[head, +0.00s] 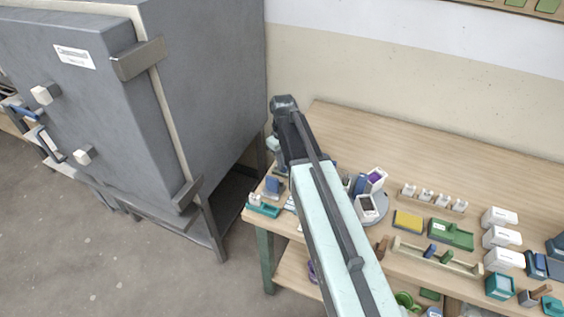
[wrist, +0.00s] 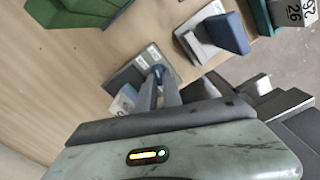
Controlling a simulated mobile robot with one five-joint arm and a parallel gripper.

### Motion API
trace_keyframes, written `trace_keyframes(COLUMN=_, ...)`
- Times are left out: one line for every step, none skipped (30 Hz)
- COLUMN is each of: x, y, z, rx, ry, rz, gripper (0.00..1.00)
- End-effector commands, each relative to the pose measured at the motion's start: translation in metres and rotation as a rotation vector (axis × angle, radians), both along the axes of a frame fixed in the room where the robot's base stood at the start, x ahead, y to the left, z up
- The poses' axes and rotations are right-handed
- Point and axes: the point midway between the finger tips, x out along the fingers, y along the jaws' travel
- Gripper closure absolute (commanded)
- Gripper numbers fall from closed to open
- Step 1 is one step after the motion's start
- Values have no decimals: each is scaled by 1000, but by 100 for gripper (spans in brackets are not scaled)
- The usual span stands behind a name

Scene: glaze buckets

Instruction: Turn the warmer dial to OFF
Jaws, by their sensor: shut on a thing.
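In the wrist view, my gripper (wrist: 160,84) has its two narrow dark fingers close together on a small blue knob (wrist: 158,70), which I take to be the warmer dial. The knob stands on a flat grey-green unit (wrist: 128,78) with a pale marked face (wrist: 148,56). The fingers hide part of the knob, and its pointer and the OFF mark are too small to read. In the head view, my arm reaches over the left end of the table and hides the fingertips and the dial.
A blue block on a pale base (wrist: 228,32) stands close to my gripper in the wrist view. The wooden table (head: 350,130) is clear at the back. White boxes (head: 502,237) and a yellow sponge-like block (head: 408,220) lie right. A large grey kiln-like cabinet (head: 210,90) stands left.

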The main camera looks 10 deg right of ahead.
Motion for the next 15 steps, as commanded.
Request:
trace_keyframes(x=3, y=-1, z=1, rx=-1, ry=-6, rz=-9, gripper=100)
trace_keyframes(x=3, y=-1, z=1, rx=-1, ry=-7, rz=-14, gripper=100)
trace_keyframes(x=3, y=-1, z=1, rx=-1, ry=-7, rz=-20, gripper=100)
trace_keyframes(x=3, y=-1, z=1, rx=-1, ry=-7, rz=-24, gripper=100)
trace_keyframes(x=3, y=-1, z=1, rx=-1, ry=-7, rz=-27, gripper=100)
trace_keyframes(x=3, y=-1, z=1, rx=-1, ry=-7, rz=-30, gripper=100)
trace_keyframes(x=3, y=-1, z=1, rx=-1, ry=-7, rz=-31, gripper=100)
trace_keyframes(x=3, y=-1, z=1, rx=-1, ry=-7, rz=-32, gripper=100)
trace_keyframes(x=3, y=-1, z=1, rx=-1, ry=-7, rz=-33, gripper=100)
trace_keyframes(x=3, y=-1, z=1, rx=-1, ry=-7, rz=-33, gripper=100)
trace_keyframes(x=3, y=-1, z=1, rx=-1, ry=-7, rz=-33, gripper=100)
trace_keyframes(x=3, y=-1, z=1, rx=-1, ry=-7, rz=-33, gripper=100)
trace_keyframes(x=3, y=-1, z=1, rx=-1, ry=-7, rz=-33, gripper=100)
trace_keyframes(x=3, y=-1, z=1, rx=-1, ry=-7, rz=-33, gripper=100)
trace_keyframes(x=3, y=-1, z=1, rx=-1, ry=-7, rz=-33, gripper=100)
